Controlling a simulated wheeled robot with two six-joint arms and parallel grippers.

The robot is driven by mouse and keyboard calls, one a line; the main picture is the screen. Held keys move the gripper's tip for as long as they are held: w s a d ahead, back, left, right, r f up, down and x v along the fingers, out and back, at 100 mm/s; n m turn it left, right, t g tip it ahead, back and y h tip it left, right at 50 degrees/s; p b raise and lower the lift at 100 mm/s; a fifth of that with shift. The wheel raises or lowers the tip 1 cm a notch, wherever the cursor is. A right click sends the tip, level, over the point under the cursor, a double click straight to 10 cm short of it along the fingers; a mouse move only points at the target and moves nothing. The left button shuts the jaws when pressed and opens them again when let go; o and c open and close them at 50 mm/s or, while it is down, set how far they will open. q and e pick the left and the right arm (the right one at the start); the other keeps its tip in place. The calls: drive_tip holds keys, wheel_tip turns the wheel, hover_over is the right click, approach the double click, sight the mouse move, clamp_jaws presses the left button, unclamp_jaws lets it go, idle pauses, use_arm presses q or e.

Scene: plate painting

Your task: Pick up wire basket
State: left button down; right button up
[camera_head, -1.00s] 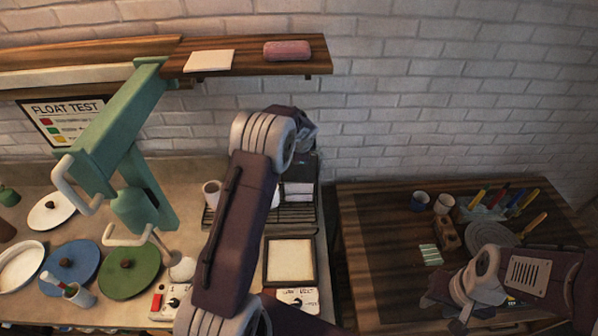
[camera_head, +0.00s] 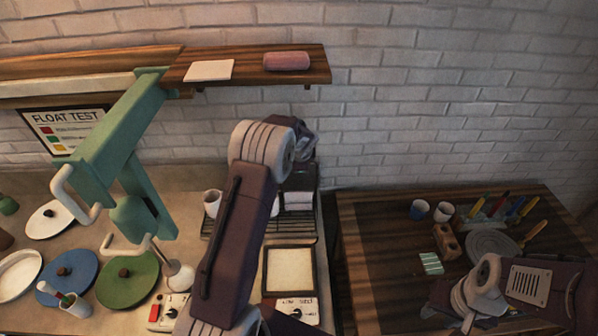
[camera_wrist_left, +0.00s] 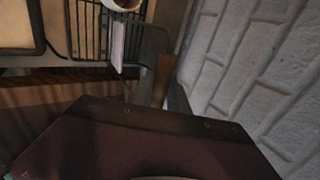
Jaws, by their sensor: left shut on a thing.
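The wire basket (camera_head: 296,225) is a dark wire rack on the counter by the wall, holding a white cup (camera_head: 212,203) and white pieces. My left arm crosses in front and hides its middle. My left gripper (camera_head: 300,177) reaches down at its back edge and is shut on it; the fingertips are mostly hidden. In the left wrist view the basket's wires (camera_wrist_left: 88,30) and a raised wire loop show beyond my dark wrist housing. My right gripper (camera_head: 467,318) hangs low at the right over the dark table; its finger gap is unclear.
A green press (camera_head: 120,125) and coloured plates stand left. A wooden shelf (camera_head: 310,62) is above. The dark table (camera_head: 375,260) holds cups and tools.

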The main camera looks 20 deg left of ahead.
use_arm(q)
drive_tip(key=shift+w+r, duration=0.1)
drive_tip(key=shift+r, duration=0.55)
wheel_tip(320, 180, up, 3)
drive_tip(key=shift+d+f+b, duration=0.1)
drive_tip(key=shift+b, duration=0.25)
drive_tip(key=s+d+r+b, duration=0.4)
drive_tip(key=s+d+r, duration=0.2)
drive_tip(key=d, duration=0.3)
drive_tip(key=shift+d+r, duration=0.4)
drive_tip(key=shift+r, duration=0.05)
drive_tip(key=shift+s, duration=0.1)
